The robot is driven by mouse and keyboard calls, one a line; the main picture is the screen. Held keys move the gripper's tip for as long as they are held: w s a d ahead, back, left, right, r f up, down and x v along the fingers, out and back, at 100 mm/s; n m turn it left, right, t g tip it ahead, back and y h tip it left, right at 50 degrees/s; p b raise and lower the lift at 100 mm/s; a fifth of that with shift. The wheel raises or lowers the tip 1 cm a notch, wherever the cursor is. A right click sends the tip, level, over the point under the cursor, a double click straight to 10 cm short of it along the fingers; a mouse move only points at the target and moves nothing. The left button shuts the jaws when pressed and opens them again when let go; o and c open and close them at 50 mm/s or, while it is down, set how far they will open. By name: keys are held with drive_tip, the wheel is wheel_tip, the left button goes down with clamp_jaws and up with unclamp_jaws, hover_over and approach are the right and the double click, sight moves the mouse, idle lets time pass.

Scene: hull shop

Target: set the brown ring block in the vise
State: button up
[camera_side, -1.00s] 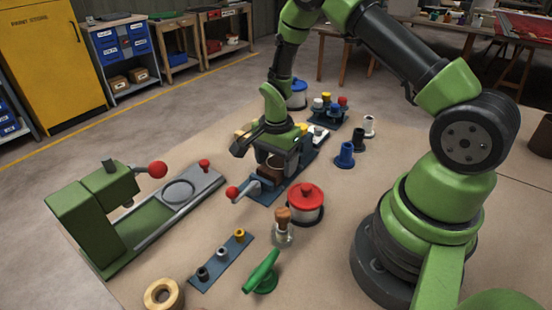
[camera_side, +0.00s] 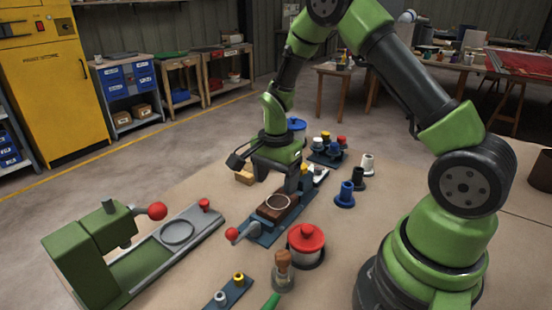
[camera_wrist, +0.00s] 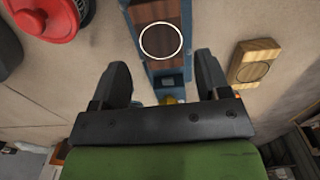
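The brown ring block (camera_side: 273,213) is dark wood with a pale ring on top. It lies flat in the blue vise (camera_side: 258,236), between its jaws; the wrist view also shows the block (camera_wrist: 158,12) inside the blue vise body (camera_wrist: 131,38). The vise has a grey crank with a red knob (camera_side: 232,235). My gripper (camera_side: 270,176) is above and behind the block, apart from it. In the wrist view my gripper (camera_wrist: 163,72) has its two fingers spread wide with nothing between them. How tightly the jaws press on the block cannot be told.
A lighter wood block (camera_wrist: 256,62) with a round mark lies beside the vise. A red-lidded pot (camera_side: 306,244) and a wooden-handled stamp (camera_side: 283,270) stand in front. A green press (camera_side: 95,250) is at left. Blue and black spools (camera_side: 345,193) stand right.

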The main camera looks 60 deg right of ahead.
drive_tip(key=shift+r, duration=2.45)
wheel_tip(320, 180, up, 9)
drive_tip(key=n+t, duration=0.2)
drive_tip(key=n, duration=0.2)
hover_over(276, 204)
drive_tip(key=s+a, duration=0.2)
drive_tip(key=a, duration=0.1)
drive_tip(key=s+a+r+n+t+y, duration=0.1)
drive_tip(key=s+a+r+n+t, duration=0.1)
drive_tip(key=s, duration=0.5)
drive_tip(key=s+a+r+n+t+y, duration=0.1)
drive_tip(key=s+a+r+n+t, duration=0.2)
drive_tip(key=s+r+n, duration=0.4)
drive_tip(key=shift+s+a+n, duration=0.3)
drive_tip(key=shift+a+n, duration=0.2)
drive_tip(key=shift+a, duration=0.3)
